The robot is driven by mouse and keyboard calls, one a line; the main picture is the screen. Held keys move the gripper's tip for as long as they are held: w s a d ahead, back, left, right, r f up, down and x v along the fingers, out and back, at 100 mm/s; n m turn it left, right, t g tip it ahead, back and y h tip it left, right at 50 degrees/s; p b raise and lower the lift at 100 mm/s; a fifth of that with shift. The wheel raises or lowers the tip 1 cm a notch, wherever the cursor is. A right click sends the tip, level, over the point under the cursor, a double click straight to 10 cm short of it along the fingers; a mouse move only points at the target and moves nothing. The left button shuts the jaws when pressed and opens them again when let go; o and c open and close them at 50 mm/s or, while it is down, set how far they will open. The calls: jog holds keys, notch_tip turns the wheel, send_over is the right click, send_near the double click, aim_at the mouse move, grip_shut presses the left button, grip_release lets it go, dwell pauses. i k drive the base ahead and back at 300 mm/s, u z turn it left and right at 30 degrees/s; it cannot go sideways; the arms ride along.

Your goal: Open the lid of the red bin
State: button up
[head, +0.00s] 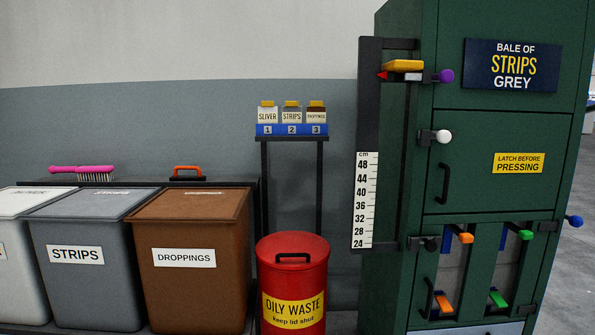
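The red bin (292,272) stands on the floor at the lower middle of the head view, between the brown bin and the green machine. It is round and carries a yellow label reading "OILY WASTE keep lid shut". Its red lid (292,243) lies flat on top and looks shut, with a dark bar handle (292,256) near the front. The bottom of the bin is cut off by the picture edge. My gripper is not in view.
A brown DROPPINGS bin (190,285) and a grey STRIPS bin (85,285) stand left. The green machine (470,185), with coloured knobs, rises close on the right. Behind the red bin, a dark stand holds a blue rack (291,130) with several jars.

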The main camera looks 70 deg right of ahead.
aim_at(289, 250)
jog(key=z, duration=0.75)
jog(key=i, duration=0.75)
jog(key=z, duration=0.9)
